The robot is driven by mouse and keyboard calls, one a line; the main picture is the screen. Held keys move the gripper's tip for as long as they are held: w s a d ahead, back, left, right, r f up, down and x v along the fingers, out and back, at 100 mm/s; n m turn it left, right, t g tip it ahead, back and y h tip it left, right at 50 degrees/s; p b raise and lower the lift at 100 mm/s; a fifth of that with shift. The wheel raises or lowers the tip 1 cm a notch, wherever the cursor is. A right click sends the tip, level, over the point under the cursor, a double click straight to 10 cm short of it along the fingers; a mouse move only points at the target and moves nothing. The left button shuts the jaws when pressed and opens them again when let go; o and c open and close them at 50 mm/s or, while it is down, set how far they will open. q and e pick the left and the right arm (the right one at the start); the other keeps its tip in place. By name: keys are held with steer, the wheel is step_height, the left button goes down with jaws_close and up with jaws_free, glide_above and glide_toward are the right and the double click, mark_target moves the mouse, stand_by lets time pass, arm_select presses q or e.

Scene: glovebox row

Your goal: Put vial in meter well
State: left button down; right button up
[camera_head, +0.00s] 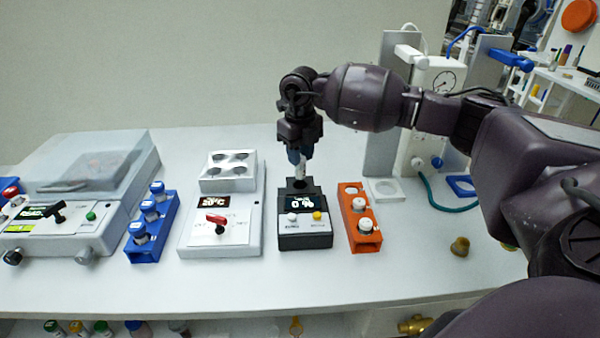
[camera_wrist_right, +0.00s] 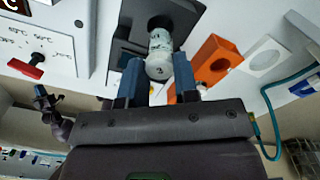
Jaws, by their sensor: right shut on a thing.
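My right gripper (camera_head: 299,158) is shut on a small white vial (camera_head: 300,171), upright above the dark meter (camera_head: 305,240). In the right wrist view, the vial (camera_wrist_right: 160,52) sits between the two blue fingers (camera_wrist_right: 157,82). Its lower end is over or at the rim of the round dark well (camera_wrist_right: 160,22) in the meter top. I cannot tell whether the tip is inside the well. The meter display reads 0 %. A dark jointed part (camera_wrist_right: 52,112) at the left of the wrist view looks like my left arm; its jaws are unclear.
An orange rack (camera_head: 360,232) with white-capped vials stands right of the meter. A white heater block (camera_head: 222,235) with a red switch is left of it. A blue rack (camera_head: 152,225) stands farther left. The front bench strip is clear.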

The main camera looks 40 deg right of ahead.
mark_target(300, 172)
steer(key=shift+f, duration=2.75)
steer(key=shift+f+b, duration=0.2)
steer(key=shift+b, duration=0.1)
steer(key=o, duration=0.9)
steer(key=shift+r, duration=0.15)
step_height(300, 172, up, 12)
steer(key=shift+r+p, duration=0.1)
steer(key=shift+p, duration=0.35)
steer(key=shift+s, duration=0.1)
